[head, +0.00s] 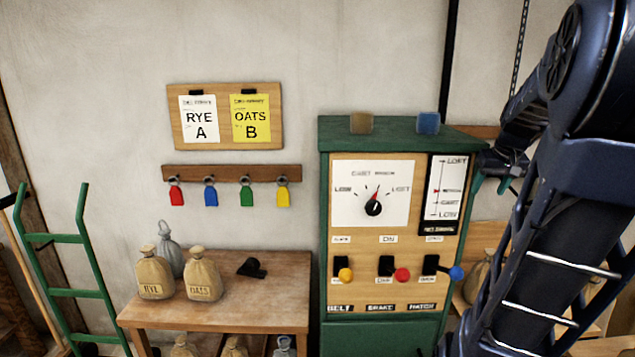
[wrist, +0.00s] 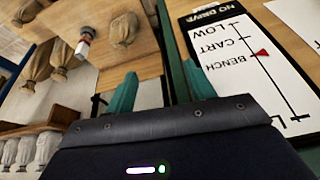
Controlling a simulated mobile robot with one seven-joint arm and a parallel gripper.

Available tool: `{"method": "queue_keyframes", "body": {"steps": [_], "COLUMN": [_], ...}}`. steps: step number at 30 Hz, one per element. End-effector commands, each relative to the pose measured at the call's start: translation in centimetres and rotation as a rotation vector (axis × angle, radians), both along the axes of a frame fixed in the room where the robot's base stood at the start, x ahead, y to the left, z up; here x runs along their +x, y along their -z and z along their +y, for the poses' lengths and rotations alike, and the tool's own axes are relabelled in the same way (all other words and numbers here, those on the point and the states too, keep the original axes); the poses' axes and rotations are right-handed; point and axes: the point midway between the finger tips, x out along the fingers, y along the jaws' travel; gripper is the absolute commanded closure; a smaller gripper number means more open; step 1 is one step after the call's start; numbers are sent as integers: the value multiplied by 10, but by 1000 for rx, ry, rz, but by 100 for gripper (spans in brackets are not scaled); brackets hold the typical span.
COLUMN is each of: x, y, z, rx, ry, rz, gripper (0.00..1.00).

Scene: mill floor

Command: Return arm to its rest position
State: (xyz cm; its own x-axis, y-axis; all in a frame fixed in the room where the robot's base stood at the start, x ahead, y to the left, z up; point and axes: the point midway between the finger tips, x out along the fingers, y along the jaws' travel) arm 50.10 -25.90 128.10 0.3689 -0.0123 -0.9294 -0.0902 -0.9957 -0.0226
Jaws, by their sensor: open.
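My arm fills the right side of the head view, dark blue and bent. My gripper (head: 491,184) is at the right edge of the green control cabinet (head: 385,133), at the height of its upper gauge. In the wrist view the two teal fingers of my gripper (wrist: 160,92) stand apart with nothing between them. The level gauge (wrist: 250,65), with a red pointer near BENCH, is close beyond the right finger. I cannot tell whether the fingers touch the cabinet.
The cabinet has a dial (head: 373,208) and levers with yellow (head: 345,275), red (head: 402,274) and blue (head: 456,273) knobs. A wooden table (head: 225,312) with sacks stands left of it. A green hand truck (head: 75,238) is at far left. Shelved sacks (wrist: 125,28) show in the wrist view.

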Motion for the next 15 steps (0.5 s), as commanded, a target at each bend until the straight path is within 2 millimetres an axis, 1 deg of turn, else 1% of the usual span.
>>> {"method": "queue_keyframes", "body": {"steps": [1,5,6,9,12,15], "x": [-7,-27,-34,-54,-76,-95], "y": [0,6,9,19,29,40], "z": [17,62,76,109,137,157], "rx": [0,1,1,-3,-9,-15], "ry": [-12,-34,-40,-59,-73,-83], "rz": [-5,-9,-9,-10,-13,-16], "gripper": [46,46,46,46,46,46]}}
